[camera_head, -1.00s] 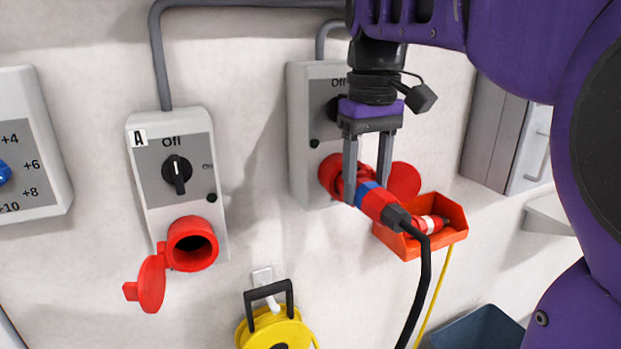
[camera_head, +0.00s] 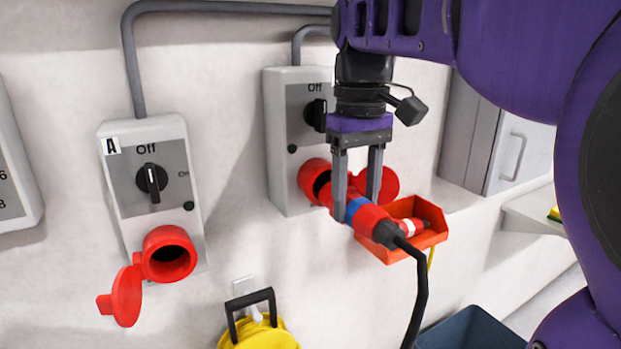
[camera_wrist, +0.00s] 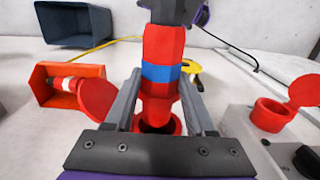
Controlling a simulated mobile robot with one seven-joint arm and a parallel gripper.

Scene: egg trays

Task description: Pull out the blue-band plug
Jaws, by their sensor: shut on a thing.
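The blue-band plug (camera_head: 368,219) is red with a blue ring, a dark rear end and a black cable. My gripper (camera_head: 356,203) is shut on it, with one finger on each side. It also shows in the wrist view (camera_wrist: 163,45). The plug is in front of the red socket (camera_head: 311,172) on the right grey switch box (camera_head: 282,150). The socket's dark opening shows around the plug's front end; I cannot tell whether the tip is fully clear. The socket's red lid (camera_head: 388,184) hangs open to the right. The box's knob is at Off.
An orange bin (camera_head: 437,240) holding a red-and-white plug (camera_head: 412,227) is close on the right. Box A (camera_head: 116,165), left, has an empty open red socket (camera_head: 168,254). A yellow reel (camera_head: 258,333) and blue bin (camera_head: 470,325) are below.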

